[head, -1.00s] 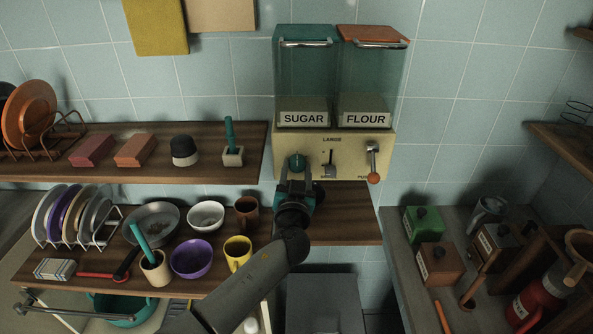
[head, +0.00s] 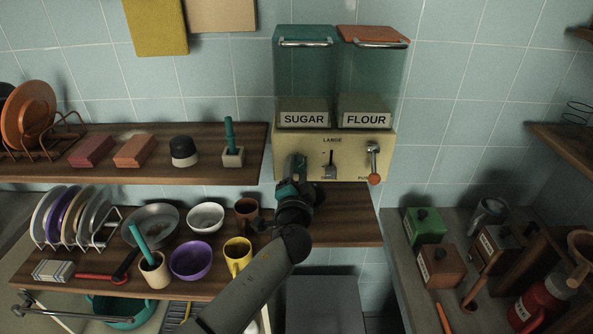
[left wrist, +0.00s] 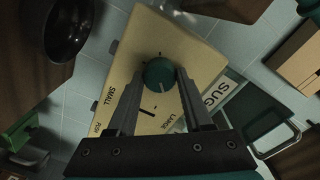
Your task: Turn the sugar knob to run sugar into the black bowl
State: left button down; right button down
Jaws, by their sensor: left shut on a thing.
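The teal sugar knob (left wrist: 159,73) sits on the cream front panel of the dispenser (head: 345,146), under the SUGAR label. My left gripper (head: 296,164) is at the panel and mostly covers the knob in the head view. In the left wrist view the two fingers of my left gripper (left wrist: 158,80) lie on either side of the knob, shut on it. A black bowl (left wrist: 70,27) shows at the upper left of the left wrist view, beyond the panel's lower edge. I cannot make it out in the head view. My right gripper is not in view.
A flour lever with an orange ball end (head: 374,166) and a small switch (head: 330,170) are right of the knob. The wooden shelf (head: 350,218) below looks clear on its right. A purple bowl (head: 190,259) and yellow mug (head: 238,253) stand left of my arm.

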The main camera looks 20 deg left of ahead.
pick_arm(q)
jog(key=shift+m, duration=1.6)
jog(key=shift+c, duration=1.6)
grip_release()
jog(key=b+v, duration=0.1)
jog(key=v, duration=1.4)
jog(key=shift+d, duration=0.15)
jog(key=shift+s, duration=0.1)
